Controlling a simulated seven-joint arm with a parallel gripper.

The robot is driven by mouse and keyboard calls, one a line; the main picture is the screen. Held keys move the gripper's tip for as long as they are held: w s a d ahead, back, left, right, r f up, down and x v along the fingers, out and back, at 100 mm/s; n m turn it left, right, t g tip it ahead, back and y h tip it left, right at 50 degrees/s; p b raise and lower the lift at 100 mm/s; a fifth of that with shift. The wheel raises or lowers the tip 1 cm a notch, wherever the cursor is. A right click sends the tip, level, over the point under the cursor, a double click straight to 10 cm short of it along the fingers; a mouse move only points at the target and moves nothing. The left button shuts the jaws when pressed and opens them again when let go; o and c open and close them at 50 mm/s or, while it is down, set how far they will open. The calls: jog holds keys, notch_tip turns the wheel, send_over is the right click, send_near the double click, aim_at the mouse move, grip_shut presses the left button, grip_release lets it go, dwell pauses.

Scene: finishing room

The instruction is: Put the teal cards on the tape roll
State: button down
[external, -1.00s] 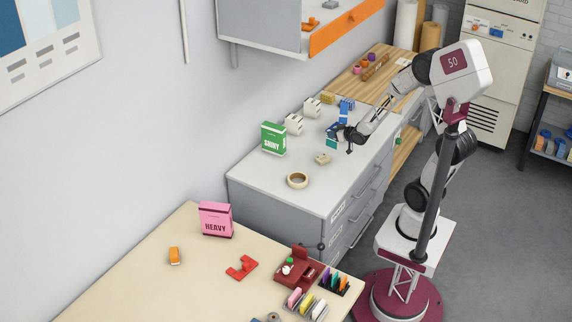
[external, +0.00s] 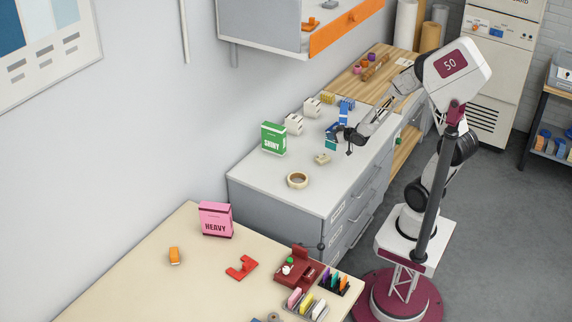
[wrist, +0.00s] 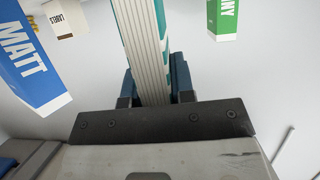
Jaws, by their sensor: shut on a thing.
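The teal cards (external: 330,144) are a stack held upright in my gripper (external: 339,136), above the grey drawer cabinet's top. In the wrist view the stack (wrist: 143,45) shows pale layered edges with teal and white sides, and the fingers of my gripper (wrist: 154,88) close on it from both sides. The tape roll (external: 298,186) is a cream ring lying flat on the cabinet top, nearer the front and to the left of my gripper. Nothing is seen on it. The tape roll is not visible in the wrist view.
A green SHINY box (external: 273,139) stands left of the tape roll, by the wall. A blue MATT box (wrist: 32,62) stands close to my gripper.

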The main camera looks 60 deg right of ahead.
jog(key=s+a+r+n+y, duration=0.1)
jog(key=s+a+n+y, duration=0.1)
jog(key=s+a, duration=0.5)
jog(key=s+a+r+n+g+y, duration=0.1)
jog(key=s+a+n+y, duration=0.2)
jog(key=s+a, duration=0.4)
jog(key=a+y, duration=0.1)
jog(key=a, duration=0.7)
jog(key=shift+s+r, duration=0.4)
jog(key=shift+w, duration=0.1)
jog(key=w+a+f, duration=0.1)
jog(key=w+a, duration=0.1)
jog(key=w, duration=1.2)
jog(key=shift+w+a+f, duration=0.2)
jog(key=shift+w, duration=0.2)
jog(key=shift+w+a+f, duration=0.1)
jog(key=shift+w+f, duration=0.1)
jog(key=shift+f, duration=0.7)
jog(key=shift+w+f, duration=0.2)
jog(key=shift+f, duration=0.7)
jog(key=shift+f, duration=0.1)
